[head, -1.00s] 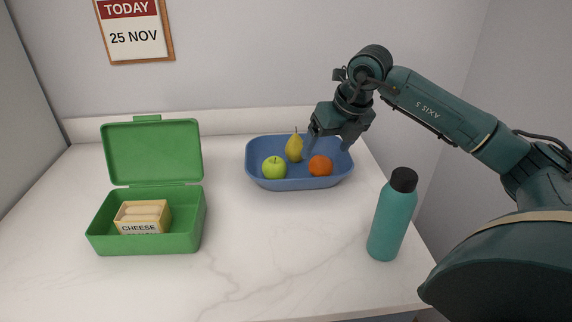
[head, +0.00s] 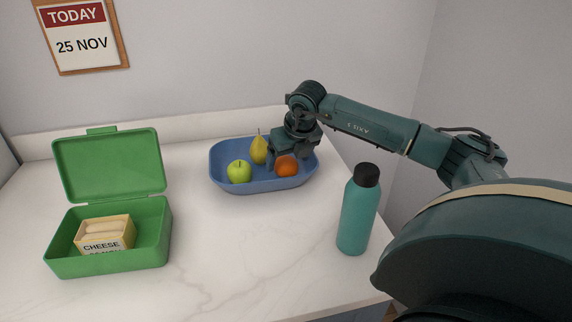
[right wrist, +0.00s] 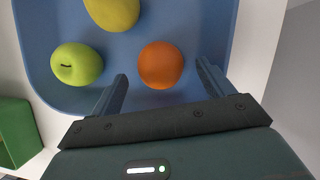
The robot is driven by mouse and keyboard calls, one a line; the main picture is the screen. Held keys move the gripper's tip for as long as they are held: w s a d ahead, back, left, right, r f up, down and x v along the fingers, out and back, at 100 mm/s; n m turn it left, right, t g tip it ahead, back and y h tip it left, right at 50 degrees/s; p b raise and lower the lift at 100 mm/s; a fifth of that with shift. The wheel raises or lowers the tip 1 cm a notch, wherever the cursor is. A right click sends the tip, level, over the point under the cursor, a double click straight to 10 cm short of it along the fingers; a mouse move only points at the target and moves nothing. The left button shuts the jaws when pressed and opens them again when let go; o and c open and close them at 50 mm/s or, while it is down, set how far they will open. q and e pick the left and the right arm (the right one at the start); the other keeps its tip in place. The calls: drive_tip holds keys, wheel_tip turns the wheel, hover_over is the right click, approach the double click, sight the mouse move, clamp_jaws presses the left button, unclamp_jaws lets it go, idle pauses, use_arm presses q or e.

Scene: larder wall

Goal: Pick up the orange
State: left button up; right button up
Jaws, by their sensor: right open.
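The orange (head: 287,167) lies in the right part of the blue tray (head: 240,186). It also shows in the right wrist view (right wrist: 161,65), just beyond and between the two fingertips. My right gripper (head: 282,158) is open and empty, low over the tray close to the orange; in the right wrist view (right wrist: 160,75) its fingers point toward the orange with a gap on either side. I cannot tell whether a finger touches it. My left gripper is not in view.
A green apple (head: 239,171) and a yellow-green pear (head: 259,150) share the tray. A teal bottle (head: 357,215) stands at the counter's right front. An open green lunchbox (head: 110,262) with a cheese pack (head: 104,234) is at left. The counter's middle is clear.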

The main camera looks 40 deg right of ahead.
drive_tip(key=shift+x, duration=1.3)
drive_tip(key=shift+c, duration=0.6)
drive_tip(key=shift+r, duration=0.1)
drive_tip(key=c, duration=1)
